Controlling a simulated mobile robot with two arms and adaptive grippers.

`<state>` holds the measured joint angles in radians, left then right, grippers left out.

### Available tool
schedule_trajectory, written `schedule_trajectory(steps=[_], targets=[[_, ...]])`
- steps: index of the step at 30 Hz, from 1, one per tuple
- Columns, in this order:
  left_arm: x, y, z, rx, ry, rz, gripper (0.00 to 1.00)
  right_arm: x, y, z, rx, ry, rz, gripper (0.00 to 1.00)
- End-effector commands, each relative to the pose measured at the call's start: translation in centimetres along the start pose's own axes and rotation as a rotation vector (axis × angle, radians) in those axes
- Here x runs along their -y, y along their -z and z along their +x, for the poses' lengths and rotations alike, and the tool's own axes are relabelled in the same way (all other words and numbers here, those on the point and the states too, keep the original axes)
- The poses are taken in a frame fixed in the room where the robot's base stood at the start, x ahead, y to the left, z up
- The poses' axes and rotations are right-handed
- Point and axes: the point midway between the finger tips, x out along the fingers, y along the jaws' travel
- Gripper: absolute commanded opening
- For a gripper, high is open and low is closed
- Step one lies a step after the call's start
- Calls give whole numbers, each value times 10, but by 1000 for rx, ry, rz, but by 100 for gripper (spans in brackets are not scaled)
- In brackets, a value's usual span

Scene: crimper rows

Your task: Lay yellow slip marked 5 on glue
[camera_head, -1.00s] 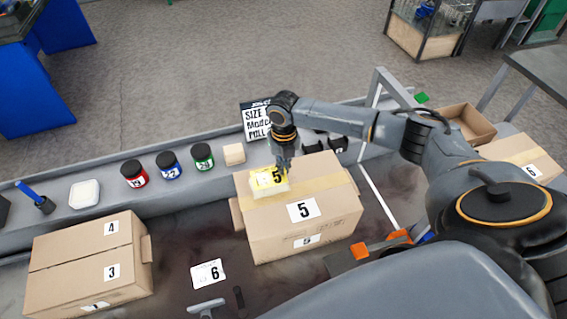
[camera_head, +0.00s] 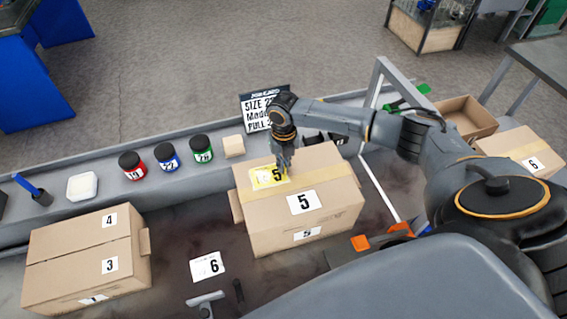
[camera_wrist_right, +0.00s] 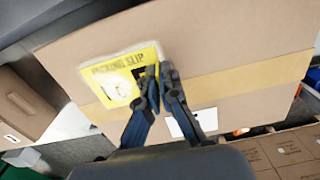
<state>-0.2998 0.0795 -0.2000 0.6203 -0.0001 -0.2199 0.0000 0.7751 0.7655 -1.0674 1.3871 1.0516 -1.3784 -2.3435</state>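The yellow slip marked 5 (camera_head: 268,177) lies flat on or just above the back left of the top of the carton marked 5 (camera_head: 305,230). In the right wrist view the yellow packing slip (camera_wrist_right: 118,77) is seen beside the brown tape strip. My right gripper (camera_head: 283,167) points down at the slip's right part. In the right wrist view its fingertips (camera_wrist_right: 160,75) are nearly together at the slip's edge, apparently pinching it. I cannot make out any glue; the slip may cover it. My left gripper is out of view.
A carton marked 3 and 4 (camera_head: 85,262) stands at left. A white card marked 6 (camera_head: 207,266) lies between the cartons. Red, blue and green-labelled jars (camera_head: 167,160) line the back ledge beside a sign (camera_head: 262,108). A carton marked 6 (camera_head: 522,151) is at right.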

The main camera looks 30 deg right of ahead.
Motion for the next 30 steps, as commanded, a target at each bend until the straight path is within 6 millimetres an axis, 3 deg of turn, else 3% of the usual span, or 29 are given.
schedule_trajectory(steps=[13,15,18,26,30], targets=[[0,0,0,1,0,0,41,0,0,0,0,0,0,0],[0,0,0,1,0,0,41,0,0,0,0,0,0,17],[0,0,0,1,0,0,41,0,0,0,0,0,0,32],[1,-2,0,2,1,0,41,0,0,-1,0,0,0,32],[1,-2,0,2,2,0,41,0,-1,-10,2,-1,-1,32]])
